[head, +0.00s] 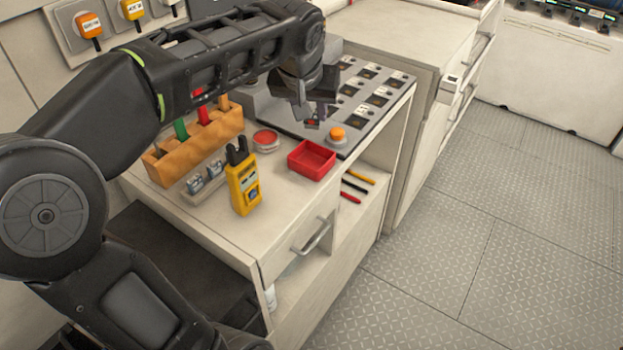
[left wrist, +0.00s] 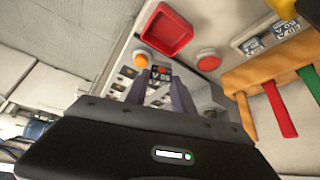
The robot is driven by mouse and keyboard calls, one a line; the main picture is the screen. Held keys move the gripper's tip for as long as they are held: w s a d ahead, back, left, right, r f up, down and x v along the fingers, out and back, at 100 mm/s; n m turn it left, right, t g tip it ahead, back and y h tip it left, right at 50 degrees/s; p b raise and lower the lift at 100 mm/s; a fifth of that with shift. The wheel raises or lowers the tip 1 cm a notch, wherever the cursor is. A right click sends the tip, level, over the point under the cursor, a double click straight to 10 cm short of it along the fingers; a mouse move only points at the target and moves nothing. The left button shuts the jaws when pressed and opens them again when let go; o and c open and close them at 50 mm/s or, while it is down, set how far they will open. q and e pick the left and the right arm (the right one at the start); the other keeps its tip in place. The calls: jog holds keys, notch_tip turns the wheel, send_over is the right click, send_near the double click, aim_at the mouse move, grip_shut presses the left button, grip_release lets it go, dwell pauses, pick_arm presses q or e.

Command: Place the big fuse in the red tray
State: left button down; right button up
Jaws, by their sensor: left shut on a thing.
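My left gripper (head: 312,113) is shut on the big fuse (head: 312,123), a small dark block with a pale printed label, seen between the fingers in the left wrist view (left wrist: 160,76). The gripper holds it over the grey switch panel, behind the red tray as seen in the head view. The fingers partly hide the fuse. The red tray (head: 311,158) is a shallow square, empty, on the counter near its front edge. It also shows in the left wrist view (left wrist: 166,30), apart from the fuse. My right gripper is not in view.
An orange button (head: 337,134) stands beside the tray, and a red round button (head: 265,139) on its other side. A yellow meter (head: 243,180), a holder with blue-labelled fuses (head: 206,180) and an orange tool rack (head: 195,145) stand left. Colored sticks (head: 352,187) lie on a shelf below.

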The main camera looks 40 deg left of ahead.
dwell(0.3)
pick_arm(q)
send_near(314, 158)
jog(key=shift+w+a+r, duration=0.25)
jog(key=shift+w+a, duration=0.2)
jog(key=shift+w, duration=0.35)
jog(key=shift+f+b, duration=0.4)
jog(key=shift+f, duration=1.45)
jog(key=shift+f, duration=0.15)
jog(key=c, duration=1.4)
grip_release()
jog(key=shift+o, duration=0.3)
